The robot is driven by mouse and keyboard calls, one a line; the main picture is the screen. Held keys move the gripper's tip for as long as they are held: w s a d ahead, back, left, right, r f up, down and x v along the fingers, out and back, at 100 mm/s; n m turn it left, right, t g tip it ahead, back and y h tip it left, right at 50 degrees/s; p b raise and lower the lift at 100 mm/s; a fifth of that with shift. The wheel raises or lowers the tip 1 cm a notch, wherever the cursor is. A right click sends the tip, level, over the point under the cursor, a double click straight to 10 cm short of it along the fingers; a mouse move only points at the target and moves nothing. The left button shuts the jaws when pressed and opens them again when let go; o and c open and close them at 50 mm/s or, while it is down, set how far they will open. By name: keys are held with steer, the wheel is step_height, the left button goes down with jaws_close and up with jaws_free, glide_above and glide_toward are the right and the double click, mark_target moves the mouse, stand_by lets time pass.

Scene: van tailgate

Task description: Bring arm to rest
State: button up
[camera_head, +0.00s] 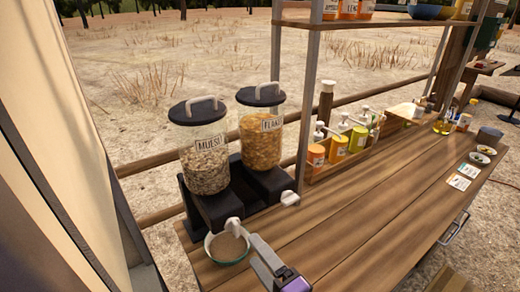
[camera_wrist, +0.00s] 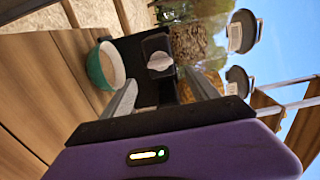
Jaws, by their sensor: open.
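My gripper (camera_head: 262,252) is open at the front edge of the view, just right of the bowl. In the wrist view its two fingers (camera_wrist: 161,88) are spread with nothing held between them. The dispenser knob (camera_wrist: 160,62) shows beyond the fingertips, apart from them as far as I can tell. The bowl (camera_head: 213,254) stands on the wooden counter below the MUESLI dispenser (camera_head: 205,163) and holds something beige-brown. It has a green outside in the wrist view (camera_wrist: 97,68).
The FLAKES dispenser (camera_head: 262,138) stands beside the muesli one on a black stand (camera_head: 268,184). A wooden rack of pump bottles (camera_head: 338,148) and a shelf post (camera_head: 308,95) stand to the right. The counter (camera_head: 370,220) is clear at front right.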

steer(key=s+d+n+t+h, duration=0.3)
steer(key=s+d+n+h, duration=0.35)
steer(key=s+d, duration=0.6)
steer(key=s+d+n+g+h, duration=0.1)
steer(key=s+d, duration=0.3)
steer(key=s, duration=0.6)
steer(key=s+d+f+n+g+h, duration=0.1)
steer(key=s+d+n+g+h, duration=0.1)
steer(key=s, duration=0.9)
steer(key=shift+s+d+f+n, duration=0.25)
steer(key=shift+d+n, duration=0.6)
steer(key=shift+d, duration=0.05)
